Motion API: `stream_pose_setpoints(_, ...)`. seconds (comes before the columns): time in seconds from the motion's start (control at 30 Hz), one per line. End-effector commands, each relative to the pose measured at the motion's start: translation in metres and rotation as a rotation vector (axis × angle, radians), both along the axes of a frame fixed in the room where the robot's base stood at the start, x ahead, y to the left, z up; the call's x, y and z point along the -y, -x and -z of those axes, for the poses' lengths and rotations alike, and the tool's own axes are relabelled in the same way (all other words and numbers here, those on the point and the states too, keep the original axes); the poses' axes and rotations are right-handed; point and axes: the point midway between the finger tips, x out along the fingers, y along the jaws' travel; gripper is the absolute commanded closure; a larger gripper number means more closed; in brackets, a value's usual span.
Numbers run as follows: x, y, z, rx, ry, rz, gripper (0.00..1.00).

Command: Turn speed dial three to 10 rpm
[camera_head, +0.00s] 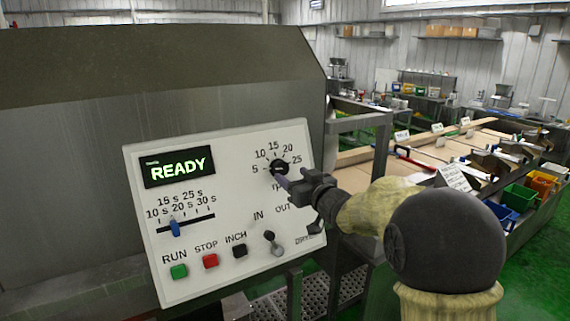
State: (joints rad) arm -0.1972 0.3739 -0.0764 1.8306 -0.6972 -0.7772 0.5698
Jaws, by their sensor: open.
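A black round speed dial (279,167) sits at the upper right of a tilted white control panel (220,250). Marks 5, 10, 15, 20 and 25 run around its upper side. Only this one rotary dial is in view, and no drum number is readable. My gripper (284,180) reaches in from the right, its fingertips at the dial's lower edge. It is open; I cannot tell whether it touches the dial or has it between the fingers. The gripper hides the lower part of the dial and part of the rpm label. The dial's pointer direction is too small to tell.
The panel also has a green READY display (179,167), a blue slider (175,227), green (179,271), red (210,261) and black (240,251) buttons, and an IN/OUT lever (272,242) below the gripper. A large grey drum housing (70,170) stands behind. Benches with bins are at right.

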Motion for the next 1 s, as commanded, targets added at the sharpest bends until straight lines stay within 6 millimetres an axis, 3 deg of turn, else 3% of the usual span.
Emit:
stream_pose_setpoints(0.3,-0.025,-0.036,-0.002,0.001,0.001,-0.001,0.41)
stream_pose_setpoints(0.7,-0.029,-0.043,0.0,0.001,0.0,0.0,0.41)
stream_pose_setpoints(0.93,-0.029,-0.043,0.0,0.001,0.0,0.0,0.84)
stream_pose_setpoints(1.0,-0.029,-0.043,0.0,0.001,0.0,0.0,0.85)
